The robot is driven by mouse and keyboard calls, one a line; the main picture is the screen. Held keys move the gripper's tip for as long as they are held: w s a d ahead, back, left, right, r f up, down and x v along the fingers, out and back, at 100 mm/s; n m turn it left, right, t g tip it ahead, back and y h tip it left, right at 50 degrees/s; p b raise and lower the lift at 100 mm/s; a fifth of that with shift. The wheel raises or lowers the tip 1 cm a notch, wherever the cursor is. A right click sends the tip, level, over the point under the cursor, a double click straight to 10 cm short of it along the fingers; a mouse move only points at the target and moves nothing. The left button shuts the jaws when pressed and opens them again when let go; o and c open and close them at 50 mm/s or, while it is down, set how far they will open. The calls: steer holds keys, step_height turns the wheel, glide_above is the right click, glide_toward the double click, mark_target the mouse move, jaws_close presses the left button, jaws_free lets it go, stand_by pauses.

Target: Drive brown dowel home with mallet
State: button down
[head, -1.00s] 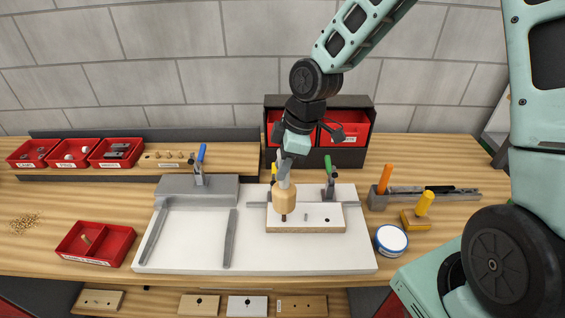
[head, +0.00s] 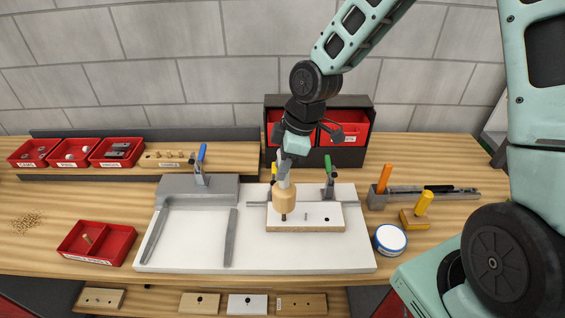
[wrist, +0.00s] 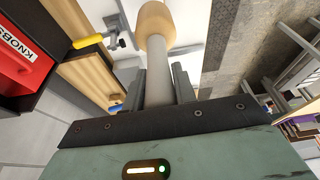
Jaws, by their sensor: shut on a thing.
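My gripper (head: 285,172) is shut on the handle of a mallet, and the wrist view shows the pale handle (wrist: 158,72) between the fingers. The mallet's tan wooden head (head: 284,198) hangs over the left part of a pale board (head: 325,227). A short dark brown dowel (head: 284,217) shows at the board just below the mallet head. I cannot tell whether the head touches it, or how far the dowel stands out. A grey pin (head: 306,216) and a small dark spot (head: 327,219) are further right on the board.
The board lies on a white worktop plate (head: 190,255), near a green-handled clamp (head: 328,168) and a blue-handled clamp (head: 201,160). A red divided tray (head: 95,242) is at left.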

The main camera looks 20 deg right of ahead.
step_height(320, 180, down, 3)
steer(key=shift+r+b, duration=0.1)
steer(key=shift+b, duration=0.8)
steer(key=shift+r, duration=0.15)
step_height(320, 180, up, 2)
steer(key=p, duration=0.2)
steer(key=shift+r+p, duration=0.25)
steer(key=shift+p, duration=0.1)
steer(key=shift+f, duration=0.2)
step_height(320, 180, down, 2)
steer(key=shift+f+b, duration=0.2)
steer(key=shift+b, duration=0.8)
steer(key=shift+r, duration=0.15)
